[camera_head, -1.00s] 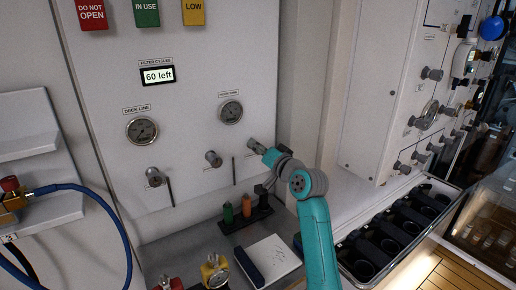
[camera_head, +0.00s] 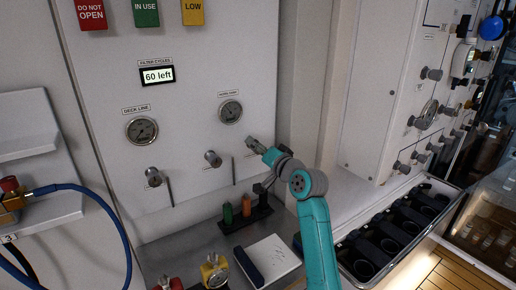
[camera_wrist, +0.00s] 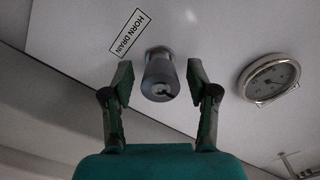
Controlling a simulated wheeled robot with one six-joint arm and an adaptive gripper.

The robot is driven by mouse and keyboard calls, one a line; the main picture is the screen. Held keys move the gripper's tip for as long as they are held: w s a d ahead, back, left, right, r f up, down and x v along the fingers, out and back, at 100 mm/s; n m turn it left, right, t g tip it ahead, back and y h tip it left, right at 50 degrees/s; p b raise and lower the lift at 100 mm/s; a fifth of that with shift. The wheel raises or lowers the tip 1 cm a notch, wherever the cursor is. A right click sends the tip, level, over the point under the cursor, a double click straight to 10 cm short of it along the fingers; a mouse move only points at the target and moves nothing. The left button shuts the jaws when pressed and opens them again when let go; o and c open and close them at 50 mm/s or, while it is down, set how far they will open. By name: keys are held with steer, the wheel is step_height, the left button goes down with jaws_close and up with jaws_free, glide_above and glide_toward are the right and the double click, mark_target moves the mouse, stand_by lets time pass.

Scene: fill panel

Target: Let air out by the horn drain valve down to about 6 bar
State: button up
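The horn drain valve is a grey knob (camera_wrist: 160,76) on the white panel, beside its "HORN DRAIN" label (camera_wrist: 129,33) in the wrist view. My gripper (camera_wrist: 160,82) is open, with one finger on each side of the knob and a visible gap on both sides. In the head view my gripper (camera_head: 256,147) is at the panel's right part and largely covers the knob. A round gauge (camera_head: 231,112) is above and left of it, under a small label; it also shows in the wrist view (camera_wrist: 269,80). Its reading is too small to tell.
Left of my gripper are another knob (camera_head: 213,158), the deck line gauge (camera_head: 142,131) and its knob (camera_head: 153,177). A display (camera_head: 158,75) reads "60 left". Below is a shelf with a small bottle rack (camera_head: 246,218) and a notepad (camera_head: 267,262).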

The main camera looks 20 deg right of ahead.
steer(key=shift+s, duration=0.1)
steer(key=v, duration=1.1)
steer(key=shift+s, duration=0.35)
steer(key=shift+d, duration=0.15)
stand_by(1.0)
